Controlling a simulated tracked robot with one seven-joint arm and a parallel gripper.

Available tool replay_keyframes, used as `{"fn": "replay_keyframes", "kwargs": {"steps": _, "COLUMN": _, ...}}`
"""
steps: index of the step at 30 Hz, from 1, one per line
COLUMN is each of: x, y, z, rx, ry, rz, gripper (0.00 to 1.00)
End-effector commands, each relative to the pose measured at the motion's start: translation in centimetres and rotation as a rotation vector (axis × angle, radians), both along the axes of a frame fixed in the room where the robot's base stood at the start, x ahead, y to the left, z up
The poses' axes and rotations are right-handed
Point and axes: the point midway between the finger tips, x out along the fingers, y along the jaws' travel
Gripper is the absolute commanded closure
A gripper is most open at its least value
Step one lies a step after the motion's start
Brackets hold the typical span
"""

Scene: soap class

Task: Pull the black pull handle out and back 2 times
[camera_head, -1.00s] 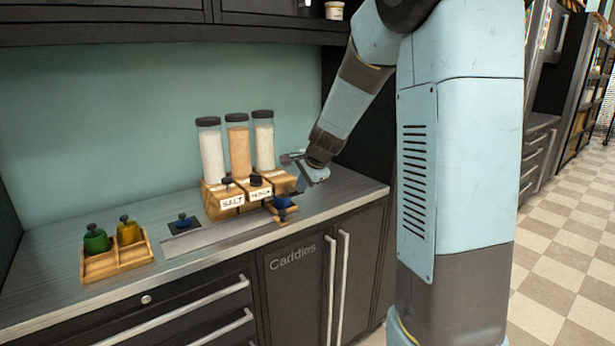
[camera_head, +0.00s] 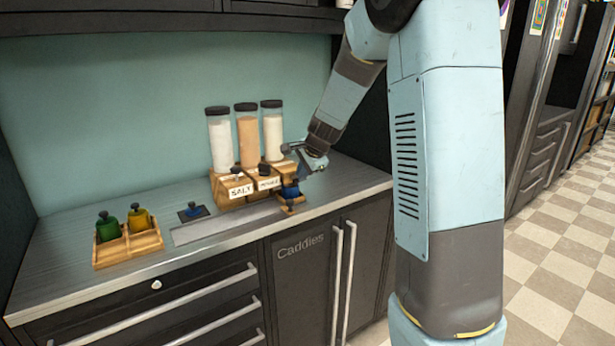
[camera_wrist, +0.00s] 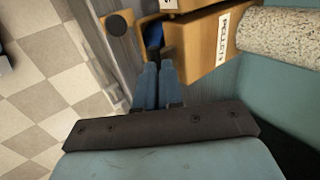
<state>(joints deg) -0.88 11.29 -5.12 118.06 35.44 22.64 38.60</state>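A dispenser with three clear tubes, the middle one (camera_head: 247,140) holding a tan fill, stands on the counter against the wall. The right box, labelled PELLETS (camera_wrist: 227,37) in the wrist view, is partly hidden by my gripper (camera_head: 299,168). A dark round knob (camera_wrist: 118,22) shows left of the tips. Which handle this is, I cannot tell.
A blue container (camera_head: 291,190) sits before the right box; it shows just beyond my fingertips (camera_wrist: 153,35). Another blue-topped piece (camera_head: 193,211) is on the counter. Green (camera_head: 107,228) and yellow (camera_head: 139,221) containers stand in a wooden tray (camera_head: 128,250) at left. A cabinet (camera_head: 300,255) is below.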

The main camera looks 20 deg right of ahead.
Motion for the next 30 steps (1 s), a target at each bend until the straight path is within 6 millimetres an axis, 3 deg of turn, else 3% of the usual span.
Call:
{"fn": "replay_keyframes", "kwargs": {"steps": 14, "x": 0.0, "y": 0.0, "z": 0.5, "rx": 0.001, "ry": -0.001, "rz": 0.001, "gripper": 1.00}}
{"fn": "replay_keyframes", "kwargs": {"steps": 30, "x": -4.6, "y": -2.1, "z": 8.4, "rx": 0.001, "ry": -0.005, "rz": -0.006, "gripper": 1.00}}
